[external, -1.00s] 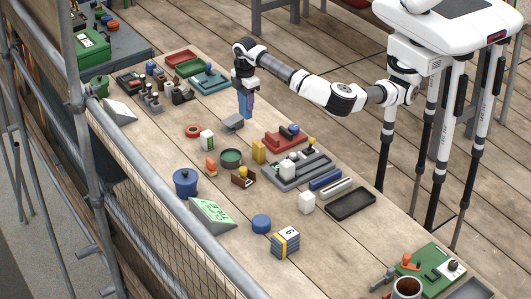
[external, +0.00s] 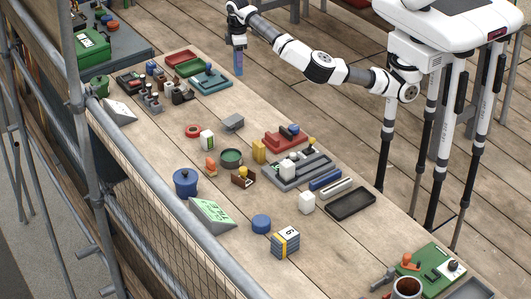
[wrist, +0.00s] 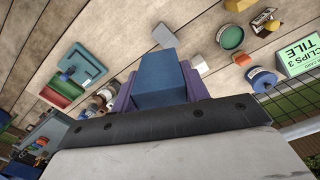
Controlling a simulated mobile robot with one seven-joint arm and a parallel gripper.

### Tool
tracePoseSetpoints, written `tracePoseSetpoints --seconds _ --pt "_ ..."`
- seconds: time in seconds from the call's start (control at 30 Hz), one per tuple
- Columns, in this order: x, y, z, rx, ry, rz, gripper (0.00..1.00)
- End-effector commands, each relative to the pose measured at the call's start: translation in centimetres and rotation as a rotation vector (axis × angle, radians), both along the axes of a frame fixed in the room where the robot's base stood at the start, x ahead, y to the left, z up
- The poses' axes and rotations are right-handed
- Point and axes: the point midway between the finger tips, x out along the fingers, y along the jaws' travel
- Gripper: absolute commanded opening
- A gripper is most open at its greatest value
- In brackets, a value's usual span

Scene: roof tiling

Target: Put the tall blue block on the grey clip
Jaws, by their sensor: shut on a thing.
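My gripper (external: 238,46) is shut on the tall blue block (external: 239,64) and holds it upright in the air near the table's right edge. In the wrist view the block (wrist: 160,78) sits between the two purple fingers. The grey clip (external: 233,121) lies on the wooden table, lower in the external view than the block and clearly apart from it. A grey shape that looks like the clip (wrist: 165,35) shows beyond the block in the wrist view.
A teal tray (external: 211,81) and a red tray (external: 180,58) lie left of my gripper. A red ring (external: 193,131), a white block (external: 207,140) and a yellow block (external: 259,150) stand near the clip. Bare table surrounds the clip.

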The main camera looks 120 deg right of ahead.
Motion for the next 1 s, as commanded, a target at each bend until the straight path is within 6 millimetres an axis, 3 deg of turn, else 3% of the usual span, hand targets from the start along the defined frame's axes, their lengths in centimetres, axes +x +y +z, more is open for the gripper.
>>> tracePoseSetpoints --seconds 0.5,0.87,1.0 --pt "0.0 0.1 -12.7 0.002 0.005 -0.001 0.23" --pt "-0.1 0.1 -16.2 0.001 0.004 -0.001 0.23" --pt "-0.1 0.1 -18.4 0.000 0.005 -0.001 0.23"
